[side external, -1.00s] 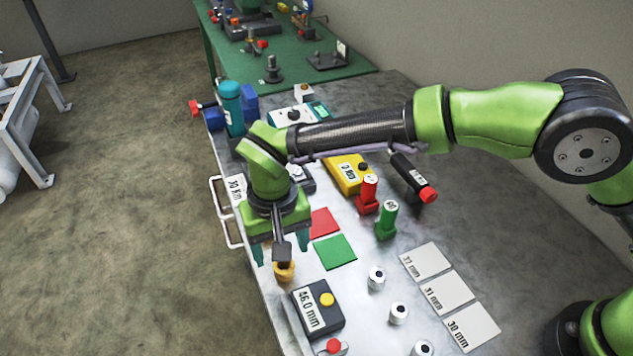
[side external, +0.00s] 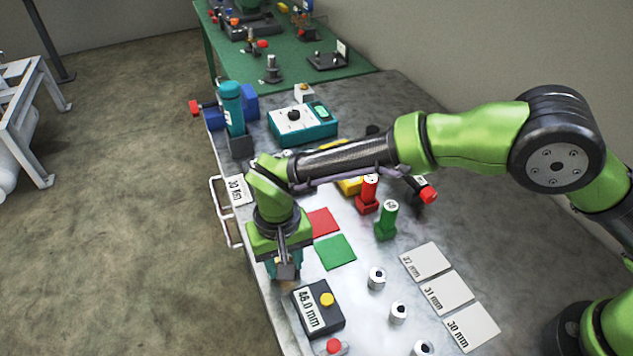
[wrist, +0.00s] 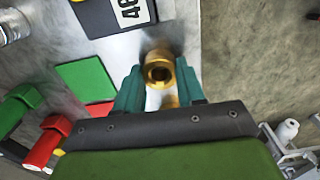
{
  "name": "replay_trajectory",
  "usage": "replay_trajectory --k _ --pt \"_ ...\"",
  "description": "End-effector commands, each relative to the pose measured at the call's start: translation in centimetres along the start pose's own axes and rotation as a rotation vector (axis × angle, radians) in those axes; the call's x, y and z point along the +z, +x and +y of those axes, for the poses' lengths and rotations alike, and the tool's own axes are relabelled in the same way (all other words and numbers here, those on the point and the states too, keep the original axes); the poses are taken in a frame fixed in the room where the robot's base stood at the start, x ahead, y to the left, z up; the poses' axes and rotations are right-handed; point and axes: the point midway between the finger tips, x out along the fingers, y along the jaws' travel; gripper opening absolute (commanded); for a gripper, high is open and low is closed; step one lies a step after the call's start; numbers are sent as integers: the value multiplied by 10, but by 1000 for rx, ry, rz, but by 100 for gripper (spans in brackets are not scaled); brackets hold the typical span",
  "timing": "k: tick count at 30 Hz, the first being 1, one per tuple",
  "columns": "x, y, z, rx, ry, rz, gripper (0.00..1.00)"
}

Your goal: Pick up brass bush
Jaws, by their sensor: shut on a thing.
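The brass bush (wrist: 160,70) is a gold ring-shaped part with a round hole, seen in the wrist view between the teal fingers of my gripper (wrist: 159,88). The fingers are shut on it from both sides. In the side external view my gripper (side external: 284,270) is low over the table's left edge, just behind the black 46.0 mm box (side external: 318,308). The bush is hidden there behind the gripper. I cannot tell whether it still touches the table.
A green square (side external: 335,252) and a red square (side external: 324,222) lie right of my gripper. Red (side external: 368,194) and green (side external: 387,220) gauges stand beyond. Several silver bushes and white labelled cards (side external: 425,261) lie further right. The table's left edge is close.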

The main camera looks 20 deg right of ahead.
Motion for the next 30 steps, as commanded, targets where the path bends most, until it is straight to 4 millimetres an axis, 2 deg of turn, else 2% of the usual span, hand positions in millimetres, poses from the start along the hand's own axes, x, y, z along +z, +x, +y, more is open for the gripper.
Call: replay_trajectory --k 1,3,13,17,21,30 --pt "0 0 0 0 0 0 9" --pt "0 -1 0 -1 0 1 1" --pt "0 -5 -1 -2 0 2 1" --pt "-1 -17 -1 -3 -1 4 1" --pt "-1 -39 -1 -4 0 4 1" --pt "35 -42 40 -1 -1 1 1"
